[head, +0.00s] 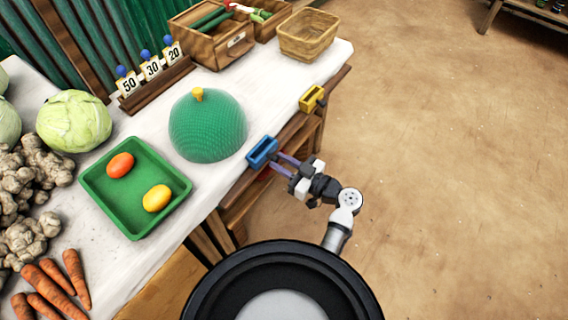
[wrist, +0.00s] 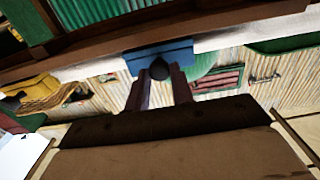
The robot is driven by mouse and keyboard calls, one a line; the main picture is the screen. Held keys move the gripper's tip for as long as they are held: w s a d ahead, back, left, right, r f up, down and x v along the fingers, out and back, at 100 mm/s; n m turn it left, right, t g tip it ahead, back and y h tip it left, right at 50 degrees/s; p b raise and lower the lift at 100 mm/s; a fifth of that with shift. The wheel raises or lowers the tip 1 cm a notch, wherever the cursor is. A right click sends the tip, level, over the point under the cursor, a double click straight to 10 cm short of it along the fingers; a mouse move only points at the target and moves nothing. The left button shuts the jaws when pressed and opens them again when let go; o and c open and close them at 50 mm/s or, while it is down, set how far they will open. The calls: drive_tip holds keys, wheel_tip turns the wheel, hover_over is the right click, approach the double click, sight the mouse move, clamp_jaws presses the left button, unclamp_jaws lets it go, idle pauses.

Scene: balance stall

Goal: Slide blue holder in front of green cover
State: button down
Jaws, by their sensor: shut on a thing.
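The blue holder (head: 262,152) is a small open box on the wooden rail along the table's front edge. It is to the lower right of the green cover (head: 207,130), with a narrow strip of white cloth between them. The cover is a ribbed dome with a yellow knob and stands on the table. My gripper (head: 278,162) reaches the holder from the aisle side. In the wrist view the fingers (wrist: 160,88) close around a dark knob on the front of the blue holder (wrist: 135,60). The cover's green edge (wrist: 206,63) shows behind it.
A yellow holder (head: 312,99) sits farther up the same rail (head: 292,132). A green tray (head: 134,224) with an orange and a yellow fruit lies left of the cover. Number cards, a wooden box and a basket (head: 309,35) stand at the back. The rail between both holders is clear.

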sight(259, 164)
drive_tip(key=s+a, duration=0.2)
drive_tip(key=s, duration=0.1)
drive_tip(key=shift+s+a, duration=0.15)
drive_tip(key=c, duration=1.2)
unclamp_jaws()
drive_tip(key=b+v, duration=0.4)
drive_tip(key=v, duration=0.9)
drive_tip(key=shift+s+d, duration=0.25)
drive_tip(key=shift+d, duration=0.1)
